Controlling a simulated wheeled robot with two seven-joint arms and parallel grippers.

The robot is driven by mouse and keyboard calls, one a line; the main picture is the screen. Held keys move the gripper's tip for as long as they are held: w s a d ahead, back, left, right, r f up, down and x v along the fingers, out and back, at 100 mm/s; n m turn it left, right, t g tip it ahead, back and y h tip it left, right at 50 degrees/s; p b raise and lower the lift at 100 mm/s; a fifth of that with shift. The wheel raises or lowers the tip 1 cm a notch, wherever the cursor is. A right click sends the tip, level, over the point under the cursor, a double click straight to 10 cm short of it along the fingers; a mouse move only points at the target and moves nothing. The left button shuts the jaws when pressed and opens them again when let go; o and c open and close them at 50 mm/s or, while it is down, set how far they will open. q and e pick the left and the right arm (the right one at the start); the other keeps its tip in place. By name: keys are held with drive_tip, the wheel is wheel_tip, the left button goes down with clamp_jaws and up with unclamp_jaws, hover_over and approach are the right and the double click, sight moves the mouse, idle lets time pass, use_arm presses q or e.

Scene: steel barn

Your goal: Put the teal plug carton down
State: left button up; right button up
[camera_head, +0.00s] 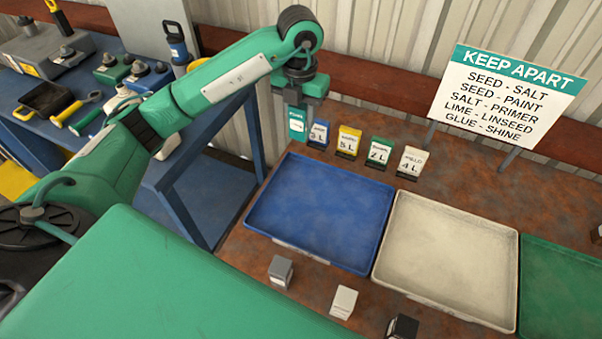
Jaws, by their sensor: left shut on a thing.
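The teal plug carton (297,125) is in my left gripper (298,104), upright below the jaws. My left gripper is shut on its top and points down. The carton is over the back left part of the rusty table (245,255), just left of a row of small labelled packs. I cannot tell whether its base touches the table. My right gripper is not in view.
Blue (318,212), cream (438,255) and green (565,290) trays lie side by side, looking empty. Blue-white (318,133), yellow (348,141), green (379,152) and cream (411,161) packs stand behind them. A KEEP APART sign (507,100) stands behind. Small blocks (343,302) stand in front.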

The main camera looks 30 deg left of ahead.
sight(300, 136)
use_arm(q)
wheel_tip(300, 136, down, 6)
drive_tip(key=shift+s+f+p, duration=0.15)
drive_tip(key=shift+f+p, duration=0.1)
drive_tip(key=shift+p, duration=0.7)
wheel_tip(300, 136, down, 11)
drive_tip(key=p, duration=0.2)
drive_tip(key=shift+p, duration=0.4)
drive_tip(key=shift+f, duration=0.35)
drive_tip(key=o, duration=1)
